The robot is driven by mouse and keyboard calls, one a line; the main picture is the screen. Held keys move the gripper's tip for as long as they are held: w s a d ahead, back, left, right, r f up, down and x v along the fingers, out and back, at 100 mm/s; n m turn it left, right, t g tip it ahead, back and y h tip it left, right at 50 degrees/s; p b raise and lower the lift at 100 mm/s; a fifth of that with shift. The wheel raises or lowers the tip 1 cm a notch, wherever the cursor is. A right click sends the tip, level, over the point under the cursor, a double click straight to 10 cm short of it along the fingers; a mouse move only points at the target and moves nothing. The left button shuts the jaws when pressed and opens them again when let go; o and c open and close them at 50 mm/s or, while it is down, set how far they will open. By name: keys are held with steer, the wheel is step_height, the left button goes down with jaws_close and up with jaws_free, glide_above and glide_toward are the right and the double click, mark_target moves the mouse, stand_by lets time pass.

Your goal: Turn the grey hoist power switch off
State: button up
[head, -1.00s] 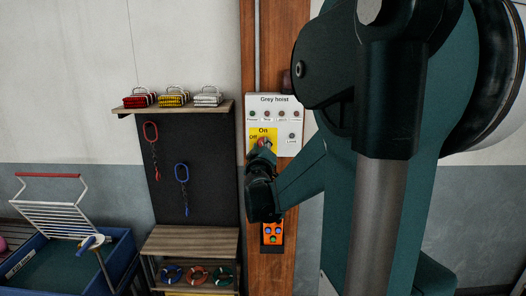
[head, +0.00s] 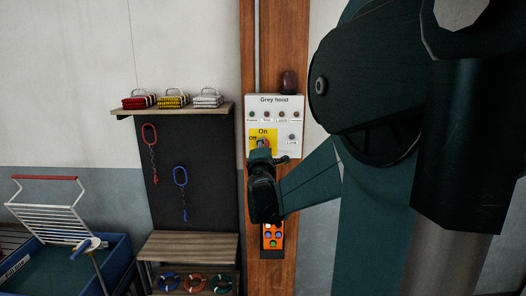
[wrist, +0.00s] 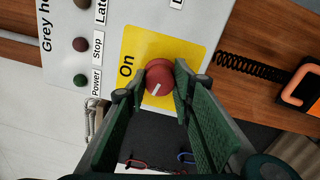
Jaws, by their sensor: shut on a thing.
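The hoist power switch is a red round knob (wrist: 160,75) with a white mark, on a yellow plate (wrist: 128,47) of the "Grey hoist" panel (head: 288,147). In the wrist view the knob sits between the two green fingers of my gripper (wrist: 159,84), which is shut on it. The white mark points to the lower left, between the "On" label and the side where the head view shows "Off". In the head view my gripper (head: 263,152) covers most of the knob. The "Off" label is not visible in the wrist view.
Small indicator lights line the panel's top; the dark green Power light (wrist: 79,80) shows in the wrist view. An orange pendant control (head: 273,235) hangs below the panel. A shelf (head: 172,109) with coloured bundles and a dark board (head: 205,180) with hooked chains stand to the left.

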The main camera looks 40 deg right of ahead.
steer(key=shift+n, duration=1.4)
steer(key=o, duration=0.9)
steer(key=shift+s+a, duration=0.1)
steer(key=v, duration=1.1)
steer(key=shift+s+a, duration=0.15)
steer(key=shift+s, duration=0.25)
steer(key=shift+b, duration=0.3)
